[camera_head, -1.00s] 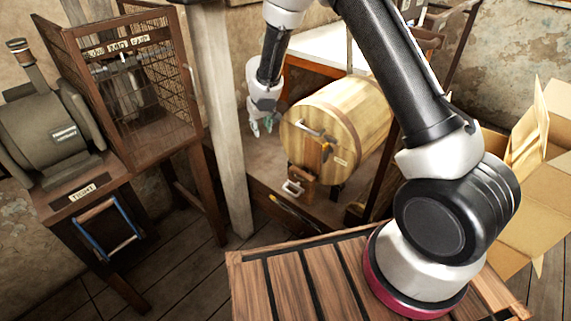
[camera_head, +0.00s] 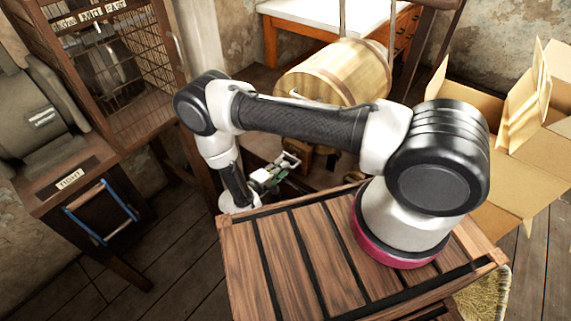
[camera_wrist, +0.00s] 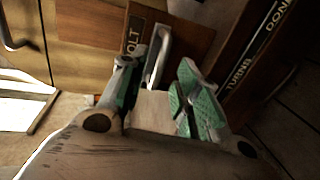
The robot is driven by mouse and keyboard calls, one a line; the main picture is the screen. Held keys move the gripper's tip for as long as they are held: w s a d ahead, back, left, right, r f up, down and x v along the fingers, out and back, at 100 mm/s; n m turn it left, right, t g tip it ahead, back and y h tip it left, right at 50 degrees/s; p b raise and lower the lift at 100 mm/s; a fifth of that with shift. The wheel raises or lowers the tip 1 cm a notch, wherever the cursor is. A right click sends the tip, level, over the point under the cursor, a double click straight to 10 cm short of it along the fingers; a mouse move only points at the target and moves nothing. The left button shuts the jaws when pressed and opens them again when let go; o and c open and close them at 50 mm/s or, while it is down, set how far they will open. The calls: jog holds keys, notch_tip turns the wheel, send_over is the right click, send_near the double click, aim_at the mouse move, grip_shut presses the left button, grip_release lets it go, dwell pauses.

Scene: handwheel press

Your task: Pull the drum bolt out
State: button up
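The wooden drum (camera_head: 335,75) lies on its side on a low stand in the head view, partly behind my arm. The bolt's pale metal handle (camera_wrist: 159,56) stands on a brown wooden block (camera_wrist: 188,38) labelled "BOLT" in the wrist view. My gripper (camera_head: 289,163) is in front of the drum's lower face; in the wrist view its green-padded fingers (camera_wrist: 160,75) are spread apart. The handle lies in line with the gap between them, nearer the left finger. I cannot tell whether it touches. In the head view my arm and gripper hide the handle.
A dark board (camera_wrist: 255,50) lettered "TURNS DON..." is right of the block. In the head view, a wire-mesh cabinet (camera_head: 110,70) and a ticket stand (camera_head: 80,180) are at left, cardboard boxes (camera_head: 510,160) at right, and a slatted wooden top (camera_head: 290,255) in front.

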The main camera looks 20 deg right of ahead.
aim_at(296, 154)
jog(key=shift+x, duration=2.1)
grip_shut()
